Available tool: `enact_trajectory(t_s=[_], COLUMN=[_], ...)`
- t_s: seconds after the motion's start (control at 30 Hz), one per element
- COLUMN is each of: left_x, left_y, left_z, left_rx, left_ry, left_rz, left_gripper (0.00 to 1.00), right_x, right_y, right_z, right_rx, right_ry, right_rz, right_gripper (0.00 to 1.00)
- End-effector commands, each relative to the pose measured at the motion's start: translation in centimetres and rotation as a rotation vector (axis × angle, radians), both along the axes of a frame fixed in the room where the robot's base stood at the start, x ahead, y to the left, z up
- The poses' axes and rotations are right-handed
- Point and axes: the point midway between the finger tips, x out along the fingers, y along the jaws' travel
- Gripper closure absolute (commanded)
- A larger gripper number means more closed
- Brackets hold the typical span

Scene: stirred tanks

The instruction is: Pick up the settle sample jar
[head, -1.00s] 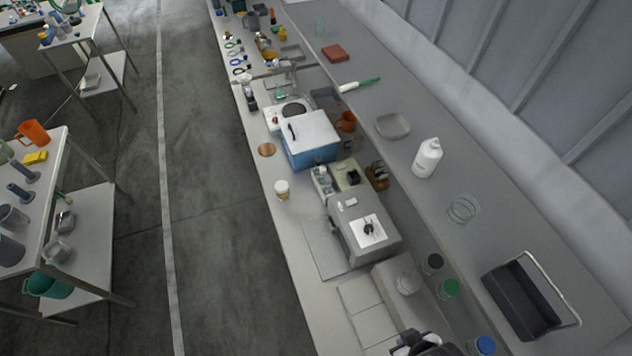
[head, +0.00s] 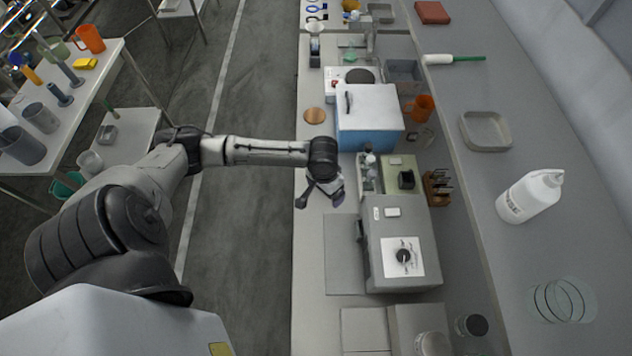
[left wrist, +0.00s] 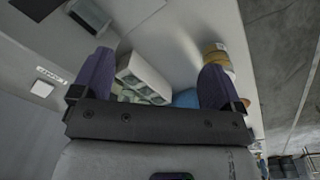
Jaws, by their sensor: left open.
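A small jar (left wrist: 214,50) with a yellowish-tan lid or band shows in the left wrist view, partly behind the finger on the right of that picture; I take it for the settle sample jar, but no label is readable. In the head view it is hidden by my left gripper. My left gripper (head: 319,201) is open above the near bench, left of the grey box instrument. In the left wrist view its dark purple fingers (left wrist: 154,72) are spread apart with nothing held. My right gripper is not in view.
A blue box with a white lid (head: 368,137) stands behind the gripper. A small bottle rack (head: 368,172) and the grey instrument (head: 400,245) stand close on its right. A brown disc (head: 315,115) lies on the bench. A flat plate (head: 342,250) lies in front.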

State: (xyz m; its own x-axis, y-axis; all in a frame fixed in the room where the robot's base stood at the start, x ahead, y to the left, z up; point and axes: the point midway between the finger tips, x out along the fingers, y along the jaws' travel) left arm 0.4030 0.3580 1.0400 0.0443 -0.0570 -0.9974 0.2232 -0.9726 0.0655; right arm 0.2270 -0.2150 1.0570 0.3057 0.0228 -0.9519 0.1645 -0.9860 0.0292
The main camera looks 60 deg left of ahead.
Motion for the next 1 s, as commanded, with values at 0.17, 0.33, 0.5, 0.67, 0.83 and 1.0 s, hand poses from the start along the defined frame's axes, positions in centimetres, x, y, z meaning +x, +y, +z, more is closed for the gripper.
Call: enact_trajectory(t_s=[0.17,0.33,0.5,0.67,0.83,1.0], left_x=[3.0,3.8,4.0,4.0,4.0,4.0], left_y=[9.1,13.5,15.1,15.3,15.2,15.2], left_z=[-0.2,1.3,1.1,-1.4,-4.2,-5.9], left_rx=[0.046,0.047,0.044,0.042,0.042,0.044], left_ry=[0.044,0.055,0.058,0.061,0.059,0.059], left_rz=[0.306,0.487,0.561,0.572,0.571,0.569], left_gripper=[0.08,0.08,0.08,0.08,0.08,0.08], right_x=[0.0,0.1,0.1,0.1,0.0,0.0], right_y=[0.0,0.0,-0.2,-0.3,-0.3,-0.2], right_z=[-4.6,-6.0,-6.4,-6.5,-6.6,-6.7], right_rx=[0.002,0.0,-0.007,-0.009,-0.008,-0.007], right_ry=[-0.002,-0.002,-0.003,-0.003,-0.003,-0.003], right_rz=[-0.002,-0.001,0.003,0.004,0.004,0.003], right_gripper=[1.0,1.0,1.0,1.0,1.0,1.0])
